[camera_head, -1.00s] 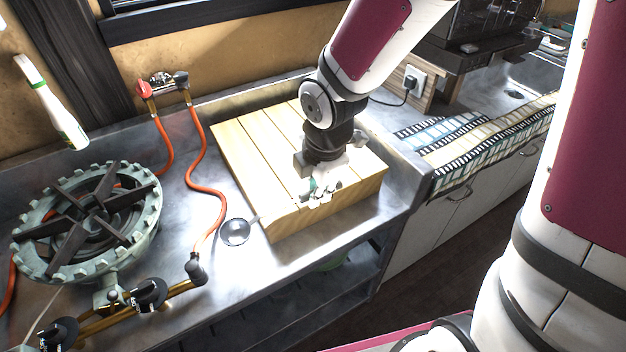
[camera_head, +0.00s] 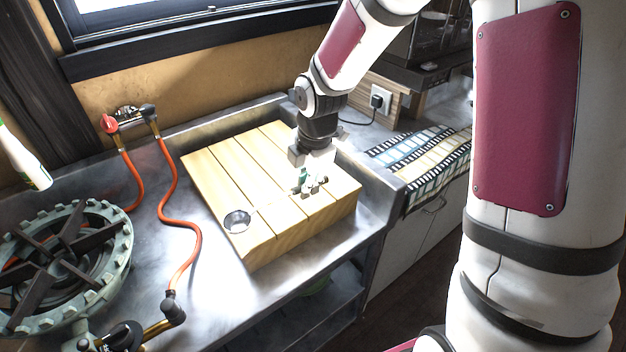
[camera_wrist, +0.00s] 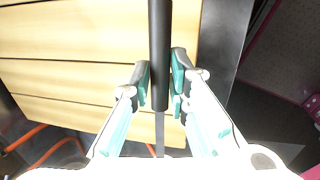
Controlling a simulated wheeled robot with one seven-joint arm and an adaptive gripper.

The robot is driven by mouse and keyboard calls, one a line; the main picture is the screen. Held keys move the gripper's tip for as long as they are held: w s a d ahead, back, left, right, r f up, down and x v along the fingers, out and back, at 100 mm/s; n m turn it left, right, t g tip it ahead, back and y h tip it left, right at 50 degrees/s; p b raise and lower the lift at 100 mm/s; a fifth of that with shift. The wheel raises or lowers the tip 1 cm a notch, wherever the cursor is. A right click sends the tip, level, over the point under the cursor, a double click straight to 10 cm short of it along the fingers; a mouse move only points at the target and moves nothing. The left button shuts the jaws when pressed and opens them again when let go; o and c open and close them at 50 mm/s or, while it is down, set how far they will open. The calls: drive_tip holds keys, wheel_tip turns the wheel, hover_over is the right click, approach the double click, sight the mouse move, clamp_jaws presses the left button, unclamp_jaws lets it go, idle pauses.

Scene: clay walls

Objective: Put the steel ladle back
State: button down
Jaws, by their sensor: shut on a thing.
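The steel ladle shows its round bowl (camera_head: 237,220) at the left front part of the slatted wooden block (camera_head: 215,168) in the head view. A thin light stem runs from the bowl toward my gripper (camera_head: 310,186), which is over the block. In the wrist view the ladle's black handle (camera_wrist: 160,45) passes between the teal pads of my gripper (camera_wrist: 160,85), with the grey stem below it. My gripper is shut on this handle. The block's slats fill the upper left behind it. I cannot tell whether the ladle touches the block.
A gas burner (camera_head: 70,245) stands at the left, with an orange hose (camera_head: 170,205) curving across the steel counter (camera_head: 215,295). A white bottle (camera_head: 22,160) is at the far left. Patterned cloth (camera_head: 430,160) lies right of the block. Clear counter lies in front of the block.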

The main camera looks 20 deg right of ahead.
drive_tip(key=shift+w+d+f, duration=0.1)
drive_tip(key=shift+w+d, duration=0.75)
drive_tip(key=shift+w, duration=0.25)
drive_tip(key=shift+w+d+f, duration=0.15)
drive_tip(key=shift+w+d, duration=0.6)
drive_tip(key=shift+w, duration=0.15)
wheel_tip(320, 180, down, 2)
drive_tip(key=shift+w+f, duration=0.1)
drive_tip(key=shift+f, duration=0.45)
drive_tip(key=c, duration=1.5)
unclamp_jaws()
drive_tip(key=shift+c, duration=0.2)
drive_tip(key=shift+f, duration=0.2)
